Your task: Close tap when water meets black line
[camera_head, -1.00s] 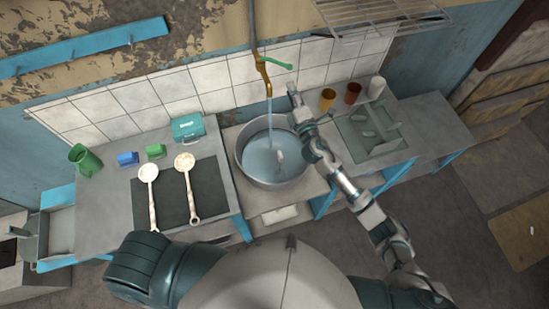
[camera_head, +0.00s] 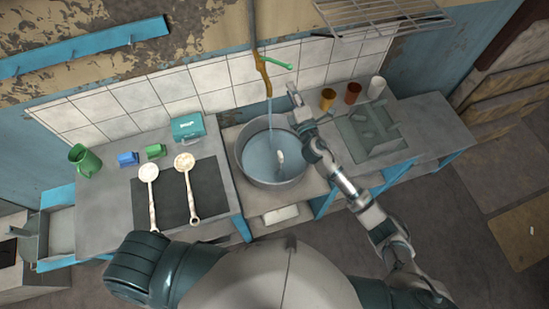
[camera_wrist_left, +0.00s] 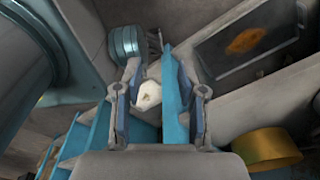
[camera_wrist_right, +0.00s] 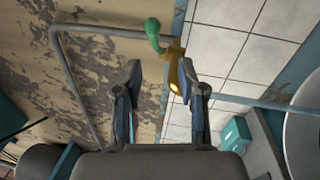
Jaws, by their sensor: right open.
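The brass tap (camera_head: 263,72) hangs from a pipe on the wall, with its green handle (camera_head: 280,65) pointing right. Water (camera_head: 270,108) runs from it into the round metal pot (camera_head: 242,160). The pot holds water, with a pale upright object (camera_head: 280,156) in it. I cannot make out a black line. My right gripper (camera_head: 291,91) is just right of the stream, below the handle. In the right wrist view my right gripper (camera_wrist_right: 160,76) is open and empty, with the tap (camera_wrist_right: 175,68) and green handle (camera_wrist_right: 153,32) beyond its fingers. My left gripper (camera_wrist_left: 158,78) looks open, seen only in its wrist view.
Orange, brown and white cups (camera_head: 328,98) stand on the right counter behind a sink (camera_head: 370,138). Two ladles (camera_head: 187,185) lie on a dark panel left of the pot. A teal box (camera_head: 188,128) and green jug (camera_head: 84,160) stand on the left counter. A wire rack (camera_head: 380,12) hangs above right.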

